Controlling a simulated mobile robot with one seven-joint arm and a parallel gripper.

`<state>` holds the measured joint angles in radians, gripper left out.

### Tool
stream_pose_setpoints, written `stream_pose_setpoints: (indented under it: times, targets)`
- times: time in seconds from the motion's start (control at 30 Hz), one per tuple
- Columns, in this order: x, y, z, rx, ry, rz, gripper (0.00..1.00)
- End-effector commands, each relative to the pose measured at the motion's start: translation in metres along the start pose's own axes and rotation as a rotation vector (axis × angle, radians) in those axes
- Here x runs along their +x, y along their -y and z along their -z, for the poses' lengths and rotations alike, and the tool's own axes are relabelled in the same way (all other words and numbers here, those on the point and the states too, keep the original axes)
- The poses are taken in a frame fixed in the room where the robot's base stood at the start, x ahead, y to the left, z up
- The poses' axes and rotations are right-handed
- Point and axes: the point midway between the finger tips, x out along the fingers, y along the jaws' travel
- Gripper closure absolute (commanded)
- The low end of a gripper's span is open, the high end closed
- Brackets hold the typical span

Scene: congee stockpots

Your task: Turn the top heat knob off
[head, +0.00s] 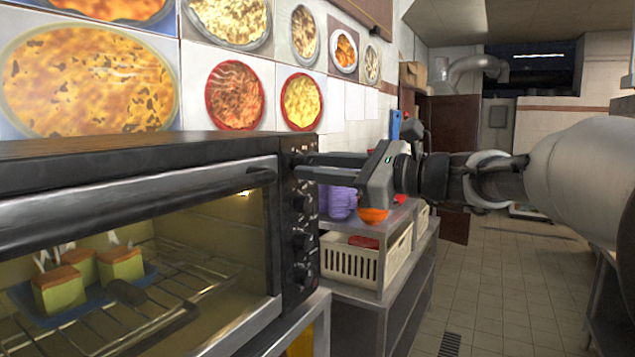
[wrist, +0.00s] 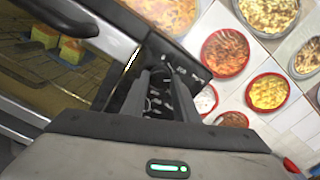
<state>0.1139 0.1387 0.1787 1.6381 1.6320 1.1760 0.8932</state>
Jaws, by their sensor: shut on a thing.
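The toaster oven's black control panel (head: 291,262) faces right in the head view, with a column of dark knobs. My gripper (head: 300,166) reaches in from the right, its fingers level at the top of the panel. It is shut on the top heat knob, which the fingers mostly hide. Lower knobs (head: 302,242) show below, clear of the fingers. In the wrist view the two fingers (wrist: 158,92) point at the panel, with dark knob parts between them. The knob's exact setting cannot be read.
The oven door (head: 150,270) is closed, with a bar handle (head: 120,200) across its top. Cake-like pieces (head: 60,291) sit on a blue tray inside. A steel shelf with a white basket (head: 352,262), purple containers (head: 338,203) and an orange bowl (head: 373,216) stands beyond. The tiled floor (head: 500,290) is open.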

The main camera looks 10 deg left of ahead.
Motion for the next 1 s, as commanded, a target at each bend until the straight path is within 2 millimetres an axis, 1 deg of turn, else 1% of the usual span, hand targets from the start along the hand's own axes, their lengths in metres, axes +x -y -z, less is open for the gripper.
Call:
stream_pose_setpoints:
  times: [0.03, 0.6, 0.8, 1.0]
  targets:
    - [-0.0001, -0.0025, 0.0049, -0.046, 0.000, 0.000, 0.95]
    - [-0.0002, -0.0012, 0.0045, -0.582, 0.000, 0.000, 0.95]
    - [-0.0001, -0.0006, 0.0038, -0.740, 0.000, 0.000, 0.95]
    - [0.0000, 0.0002, 0.0025, -0.858, 0.000, -0.001, 0.95]
